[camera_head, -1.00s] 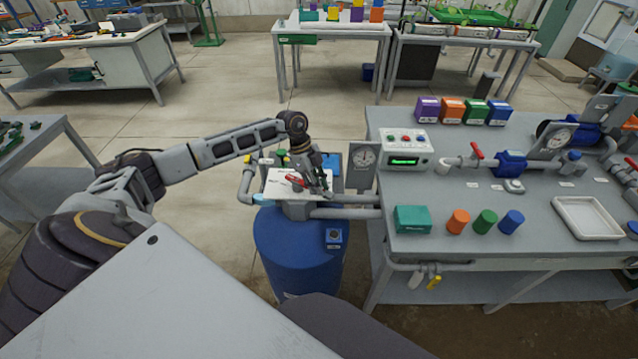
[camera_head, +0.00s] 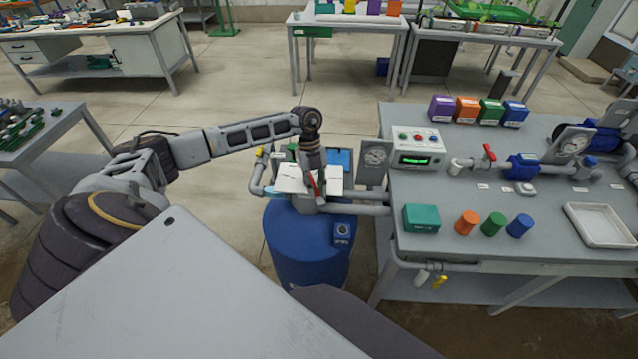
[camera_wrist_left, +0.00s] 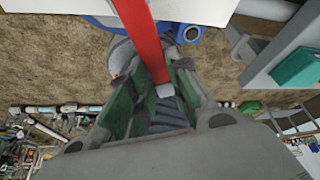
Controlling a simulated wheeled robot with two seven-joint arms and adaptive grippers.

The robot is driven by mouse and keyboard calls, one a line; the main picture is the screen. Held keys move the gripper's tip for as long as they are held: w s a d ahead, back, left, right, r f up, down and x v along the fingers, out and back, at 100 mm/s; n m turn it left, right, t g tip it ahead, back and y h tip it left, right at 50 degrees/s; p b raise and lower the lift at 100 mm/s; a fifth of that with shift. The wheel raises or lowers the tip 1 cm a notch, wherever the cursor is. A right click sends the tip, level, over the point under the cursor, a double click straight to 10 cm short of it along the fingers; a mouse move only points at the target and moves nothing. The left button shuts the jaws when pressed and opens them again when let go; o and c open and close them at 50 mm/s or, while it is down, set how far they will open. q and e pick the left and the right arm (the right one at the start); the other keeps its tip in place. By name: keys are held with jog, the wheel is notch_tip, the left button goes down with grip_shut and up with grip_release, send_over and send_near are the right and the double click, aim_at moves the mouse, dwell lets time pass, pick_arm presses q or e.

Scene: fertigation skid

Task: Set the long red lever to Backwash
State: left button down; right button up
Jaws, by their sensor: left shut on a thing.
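The long red lever (camera_head: 314,184) sits over the white plate (camera_head: 295,179) on top of the blue drum. It now points towards the front of the drum in the head view. My left gripper (camera_head: 315,180) reaches down on it from above and is shut on it. In the left wrist view the red lever (camera_wrist_left: 146,40) runs from the top edge down between the two green-padded fingers. Its hub and the plate's markings are mostly hidden by the gripper. My right gripper is out of view.
The blue drum (camera_head: 305,250) carries a small blue dial box (camera_head: 342,233) at its front. A pressure gauge (camera_head: 375,155) stands just right of the lever. Grey pipes (camera_head: 355,209) run to the bench, which holds a control box (camera_head: 417,148) and coloured blocks.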

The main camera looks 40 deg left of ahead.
pick_arm(q)
jog(key=shift+a+r, duration=0.1)
dwell(0.4)
jog(key=c, duration=1.3)
grip_release()
jog(key=shift+s, duration=0.1)
jog(key=shift+v, duration=5.95)
